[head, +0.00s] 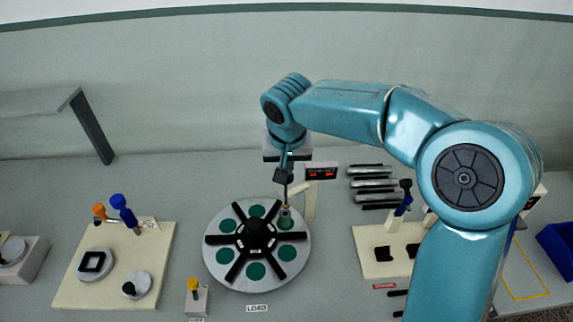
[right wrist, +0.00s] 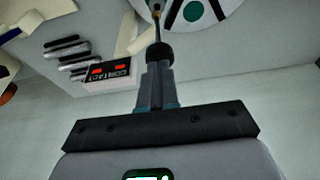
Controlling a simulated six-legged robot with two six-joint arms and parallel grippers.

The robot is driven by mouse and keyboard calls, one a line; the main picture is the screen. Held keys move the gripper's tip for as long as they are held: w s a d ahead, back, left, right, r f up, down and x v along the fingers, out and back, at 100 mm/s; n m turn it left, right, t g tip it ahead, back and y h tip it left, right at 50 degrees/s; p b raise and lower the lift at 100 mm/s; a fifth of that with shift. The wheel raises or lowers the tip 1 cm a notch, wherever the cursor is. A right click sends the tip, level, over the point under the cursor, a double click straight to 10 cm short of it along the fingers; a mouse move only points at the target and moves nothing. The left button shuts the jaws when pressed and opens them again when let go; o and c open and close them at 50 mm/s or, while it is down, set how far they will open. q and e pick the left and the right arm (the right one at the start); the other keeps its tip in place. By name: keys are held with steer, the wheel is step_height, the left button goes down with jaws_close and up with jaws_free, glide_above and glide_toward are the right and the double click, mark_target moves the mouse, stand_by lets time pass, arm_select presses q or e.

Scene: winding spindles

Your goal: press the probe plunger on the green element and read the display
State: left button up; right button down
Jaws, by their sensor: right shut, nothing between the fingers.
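A round grey turntable (head: 214,258) with several green elements (head: 256,271) and black spokes stands at the centre of the head view. The probe's black plunger knob (head: 283,176) is above the element at its upper right, with a thin rod running down to it. My right gripper (head: 285,164) is shut and empty, its tips pointing down at the knob and seemingly touching it. In the right wrist view the shut fingers (right wrist: 157,72) meet the black knob (right wrist: 160,54). The display (head: 321,172) shows red marks; in the right wrist view its white letters (right wrist: 108,70) look like CONTACT, upside down. My left gripper is out of view.
A cream board (head: 72,287) with blue and orange handles stands at left. A yellow-topped post (head: 193,285) is in front. Another cream board (head: 369,262) and a blue bin (head: 556,244) are at right.

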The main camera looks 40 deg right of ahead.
steer(key=shift+w+a+f, duration=0.1)
steer(key=shift+f, duration=0.25)
